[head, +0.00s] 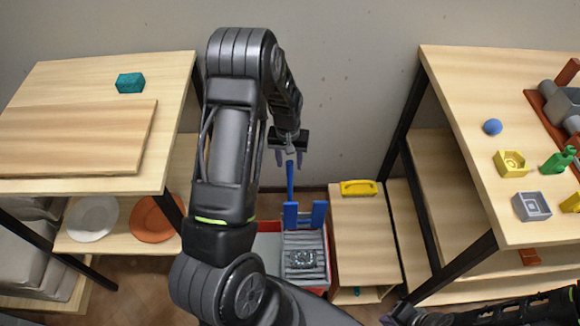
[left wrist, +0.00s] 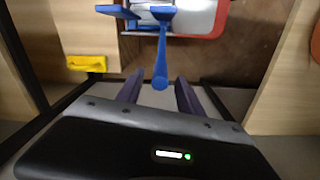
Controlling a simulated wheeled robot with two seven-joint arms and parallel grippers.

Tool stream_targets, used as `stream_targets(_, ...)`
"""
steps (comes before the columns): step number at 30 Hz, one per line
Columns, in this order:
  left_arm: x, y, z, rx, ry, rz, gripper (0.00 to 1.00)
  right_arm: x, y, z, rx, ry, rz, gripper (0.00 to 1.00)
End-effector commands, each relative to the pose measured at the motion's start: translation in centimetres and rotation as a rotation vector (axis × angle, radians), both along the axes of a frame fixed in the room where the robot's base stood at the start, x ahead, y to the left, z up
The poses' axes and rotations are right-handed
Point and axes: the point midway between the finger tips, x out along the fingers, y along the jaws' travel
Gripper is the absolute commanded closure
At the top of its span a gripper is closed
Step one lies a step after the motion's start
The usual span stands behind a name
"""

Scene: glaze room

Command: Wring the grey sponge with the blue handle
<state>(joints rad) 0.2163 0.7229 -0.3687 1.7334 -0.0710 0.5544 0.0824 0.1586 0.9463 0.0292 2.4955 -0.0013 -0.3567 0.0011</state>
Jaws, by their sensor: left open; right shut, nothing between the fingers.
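The blue handle (head: 290,182) stands up from a grey wringer (head: 303,240) set over a red bucket (head: 265,248). A dark grey block that looks like the grey sponge (head: 303,259) lies on the ridged wringer. My left gripper (head: 290,158) is open above the handle's upper end. In the left wrist view, the handle (left wrist: 161,60) points toward the gap between the spread fingers of my left gripper (left wrist: 158,92), its round tip near the fingertips. I cannot tell if they touch.
A low wooden stand (head: 355,245) with a yellow sponge-like block (head: 358,187) is right of the bucket. Wooden tables stand left (head: 170,105) and right (head: 455,90), with small coloured items on the right one. Plates (head: 93,218) lie on the left lower shelf.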

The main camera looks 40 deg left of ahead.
Motion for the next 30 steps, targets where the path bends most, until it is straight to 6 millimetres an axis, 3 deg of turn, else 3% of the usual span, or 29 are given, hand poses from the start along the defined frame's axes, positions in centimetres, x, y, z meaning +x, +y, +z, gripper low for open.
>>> stream_targets(6, 0.0, -0.1, -2.9, 0.0, 0.002, 0.0, 0.56, 0.0, 0.0, 0.2, 0.0, 0.0, 0.0, 1.0)
stream_targets(17, 0.0, -0.1, -3.5, 0.0, 0.0, 0.0, 0.56, 0.0, 0.0, 0.2, 0.0, 0.0, 0.0, 1.0)
stream_targets(30, 0.0, -0.1, -3.5, 0.0, 0.001, 0.0, 0.92, 0.0, 0.0, 0.2, 0.0, 0.0, 0.0, 1.0)
